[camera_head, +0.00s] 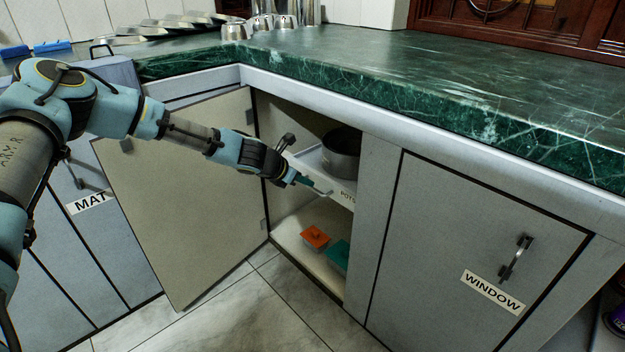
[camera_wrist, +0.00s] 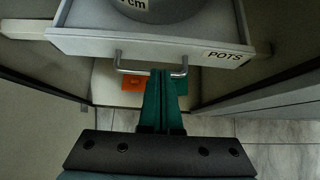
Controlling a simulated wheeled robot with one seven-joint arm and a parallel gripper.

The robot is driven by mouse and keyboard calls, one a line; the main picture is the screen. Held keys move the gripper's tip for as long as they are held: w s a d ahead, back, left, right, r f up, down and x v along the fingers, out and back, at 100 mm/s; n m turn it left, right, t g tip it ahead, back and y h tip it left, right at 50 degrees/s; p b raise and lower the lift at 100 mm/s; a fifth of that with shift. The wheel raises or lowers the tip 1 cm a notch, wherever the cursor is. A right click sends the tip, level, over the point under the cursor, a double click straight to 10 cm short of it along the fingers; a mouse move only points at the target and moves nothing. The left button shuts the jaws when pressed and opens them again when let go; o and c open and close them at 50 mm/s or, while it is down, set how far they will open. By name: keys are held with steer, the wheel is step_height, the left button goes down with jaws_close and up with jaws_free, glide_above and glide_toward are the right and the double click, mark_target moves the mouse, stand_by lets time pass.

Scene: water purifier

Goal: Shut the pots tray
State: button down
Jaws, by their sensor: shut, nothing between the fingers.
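The pots tray (camera_head: 325,185) is a white pull-out drawer inside the open cabinet, with a label reading POTS and a metal bar handle. A dark grey pot (camera_head: 341,154) sits in it. In the wrist view the tray's front (camera_wrist: 180,45) spans the top, and the handle (camera_wrist: 133,70) is just beyond my fingertips. My gripper (camera_head: 310,184) is at the tray's front; its green fingers (camera_wrist: 162,75) are shut together with nothing between them. The fingertips overlap the handle's middle in the wrist view; I cannot tell whether they touch it.
The cabinet door (camera_head: 180,200) stands open at the left, with my arm above it. An orange-lidded item (camera_head: 315,236) and a green one (camera_head: 338,254) sit on the cabinet floor below. The closed WINDOW door (camera_head: 470,240) is at the right. A green marble counter (camera_head: 400,75) overhangs.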

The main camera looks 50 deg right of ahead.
steer(key=p+v, duration=0.1)
steer(key=v, duration=0.8)
steer(key=shift+w+r, duration=0.1)
steer(key=shift+w, duration=0.05)
